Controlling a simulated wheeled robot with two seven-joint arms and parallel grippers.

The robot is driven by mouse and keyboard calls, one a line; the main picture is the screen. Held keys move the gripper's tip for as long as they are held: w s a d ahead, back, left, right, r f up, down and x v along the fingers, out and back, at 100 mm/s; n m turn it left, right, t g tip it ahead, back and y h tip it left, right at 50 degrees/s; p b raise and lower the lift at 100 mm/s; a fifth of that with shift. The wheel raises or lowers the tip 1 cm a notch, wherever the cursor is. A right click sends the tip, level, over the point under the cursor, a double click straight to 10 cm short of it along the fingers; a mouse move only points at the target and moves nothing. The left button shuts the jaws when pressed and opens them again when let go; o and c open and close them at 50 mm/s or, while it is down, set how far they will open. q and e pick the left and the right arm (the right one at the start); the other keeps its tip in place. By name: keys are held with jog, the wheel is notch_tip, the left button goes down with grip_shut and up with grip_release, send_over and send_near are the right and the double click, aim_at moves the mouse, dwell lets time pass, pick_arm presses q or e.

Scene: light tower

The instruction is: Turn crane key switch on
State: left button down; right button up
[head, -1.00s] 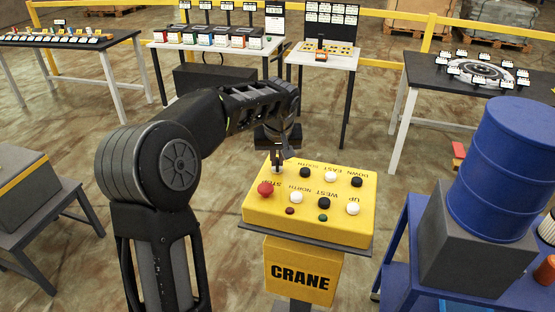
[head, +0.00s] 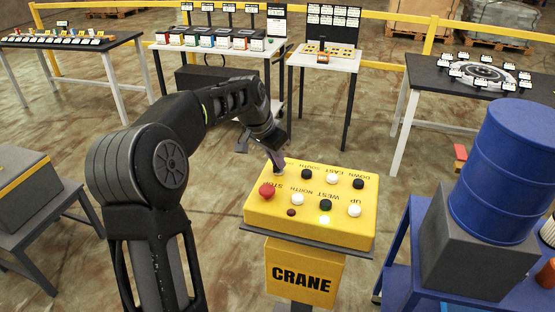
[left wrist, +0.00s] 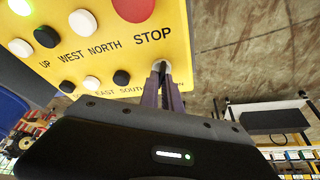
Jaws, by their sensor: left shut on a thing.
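The yellow crane control box (head: 262,208) stands on a pedestal labelled CRANE. Its key switch (head: 279,171) is at the far left corner of the top, behind the red STOP button (head: 267,190). My left gripper (head: 277,163) comes down tilted onto that corner, with its fingers shut on the key switch. In the left wrist view, the fingertips (left wrist: 162,72) close around the small silver key switch (left wrist: 161,64) beside the STOP label; they hide most of it. A small lamp (head: 325,219) on the box glows, and it shows bright green in the left wrist view (left wrist: 20,7). My right gripper is out of view.
Black and white buttons, such as a black one (head: 306,174), cover the box top. A blue barrel (head: 500,165) on a grey block stands close at right. Tables (head: 323,60) with panels stand behind; open floor lies between.

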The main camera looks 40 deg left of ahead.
aim_at(269, 178)
pick_arm(q)
jog(key=shift+m, duration=0.4)
jog(key=c, duration=1.6)
grip_release()
jog(key=shift+o, duration=0.2)
jog(key=b+v, duration=0.1)
jog(key=v, duration=0.6)
jog(key=shift+r, duration=0.35)
jog(key=shift+s+a, duration=0.1)
jog(key=shift+s, duration=0.05)
